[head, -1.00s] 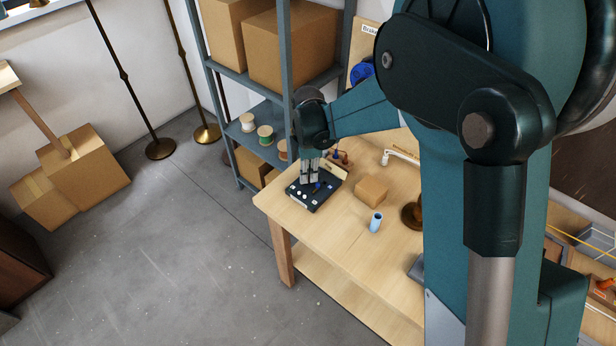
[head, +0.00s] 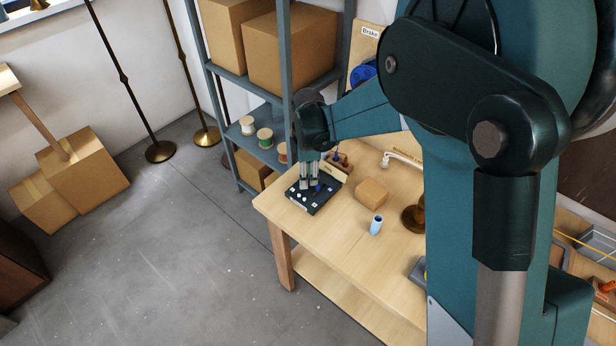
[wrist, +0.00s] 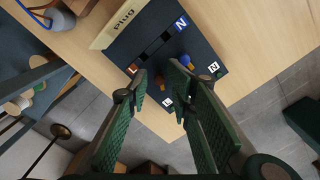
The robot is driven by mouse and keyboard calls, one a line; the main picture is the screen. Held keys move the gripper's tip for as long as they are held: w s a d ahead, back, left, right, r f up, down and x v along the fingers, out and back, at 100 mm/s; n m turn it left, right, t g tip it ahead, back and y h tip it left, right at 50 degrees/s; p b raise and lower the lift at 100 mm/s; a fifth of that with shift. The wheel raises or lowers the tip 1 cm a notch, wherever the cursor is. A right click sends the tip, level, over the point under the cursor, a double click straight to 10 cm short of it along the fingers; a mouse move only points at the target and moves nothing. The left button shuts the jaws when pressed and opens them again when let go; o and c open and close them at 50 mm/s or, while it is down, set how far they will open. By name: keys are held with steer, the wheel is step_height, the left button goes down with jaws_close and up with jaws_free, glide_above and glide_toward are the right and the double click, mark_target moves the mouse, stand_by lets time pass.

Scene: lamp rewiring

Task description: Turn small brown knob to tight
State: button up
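A dark terminal board (head: 314,204) lies on the near left corner of the workbench, and it fills the upper middle of the wrist view (wrist: 140,40). A small orange-brown knob (wrist: 159,79) shows on it, between my fingertips as seen from the wrist. A blue knob (wrist: 186,61) stands just right of my right fingertip. My gripper (wrist: 158,78) points down over the board, its green fingers apart. I cannot tell whether they touch the knob.
On the workbench (head: 335,247) are a cardboard box (head: 372,193), a light-blue cylinder (head: 376,225) and a brass base (head: 413,218). A shelf (head: 262,150) with spools stands behind on the left.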

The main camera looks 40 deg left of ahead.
steer(key=shift+r, duration=0.15)
steer(key=shift+r, duration=3.85)
steer(key=shift+c, duration=1.3)
steer(key=n+p, duration=0.2)
steer(key=shift+r+n, duration=0.1)
steer(key=shift+n, duration=0.2)
steer(key=shift+f+n+p, duration=0.2)
steer(key=shift+n+p, duration=0.75)
steer(key=shift+n, duration=0.35)
steer(key=shift+f, duration=0.2)
steer(key=shift+f, duration=3.75)
